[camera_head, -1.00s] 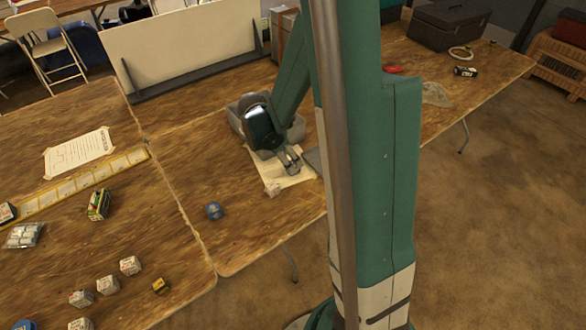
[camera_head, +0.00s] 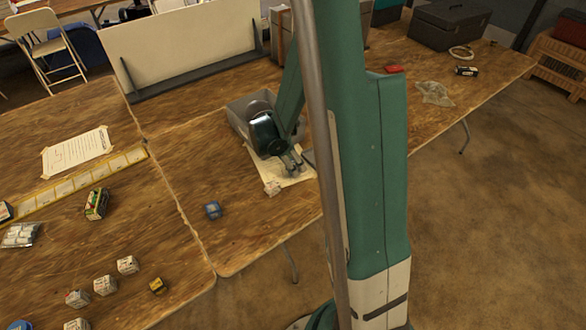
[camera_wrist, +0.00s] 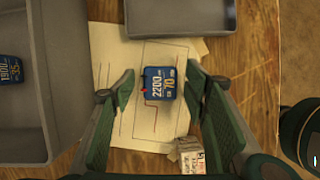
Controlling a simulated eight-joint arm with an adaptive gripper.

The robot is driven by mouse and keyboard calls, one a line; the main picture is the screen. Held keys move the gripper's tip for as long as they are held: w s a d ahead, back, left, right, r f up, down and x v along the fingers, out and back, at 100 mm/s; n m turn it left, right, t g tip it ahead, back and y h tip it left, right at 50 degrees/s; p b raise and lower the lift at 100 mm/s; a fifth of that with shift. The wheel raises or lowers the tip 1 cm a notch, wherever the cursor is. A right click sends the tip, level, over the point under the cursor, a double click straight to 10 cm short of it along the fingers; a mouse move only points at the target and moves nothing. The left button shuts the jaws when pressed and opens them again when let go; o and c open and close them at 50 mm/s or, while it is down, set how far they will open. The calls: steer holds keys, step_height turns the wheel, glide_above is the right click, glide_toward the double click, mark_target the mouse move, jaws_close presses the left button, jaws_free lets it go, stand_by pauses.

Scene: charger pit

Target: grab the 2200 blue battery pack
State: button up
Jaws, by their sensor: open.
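The blue battery pack marked 2200 and 70 (camera_wrist: 160,83) lies on white paper, with a thin red wire beside it. In the wrist view it sits between the open fingers of my gripper (camera_wrist: 160,88), with a gap on each side. In the head view my gripper (camera_head: 293,164) is low over the paper, and the 2200 pack cannot be made out there. Another blue pack marked 1900 and 35 (camera_wrist: 11,70) lies in the grey bin at the left of the wrist view.
The grey bin (camera_wrist: 52,104) stands close on the left, and a grey tray (camera_wrist: 180,32) lies beyond the pack. A small printed box (camera_wrist: 191,155) is near the right finger. A blue item (camera_head: 213,210) sits alone on the wooden table (camera_head: 190,140). Several small boxes lie at left.

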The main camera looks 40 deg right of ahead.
mark_target(293, 162)
steer(key=shift+d+f, duration=0.15)
steer(key=shift+f, duration=0.25)
steer(key=c, duration=1.1)
steer(key=shift+r, duration=0.15)
steer(key=shift+r+p, duration=1.25)
steer(key=shift+r, duration=3.65)
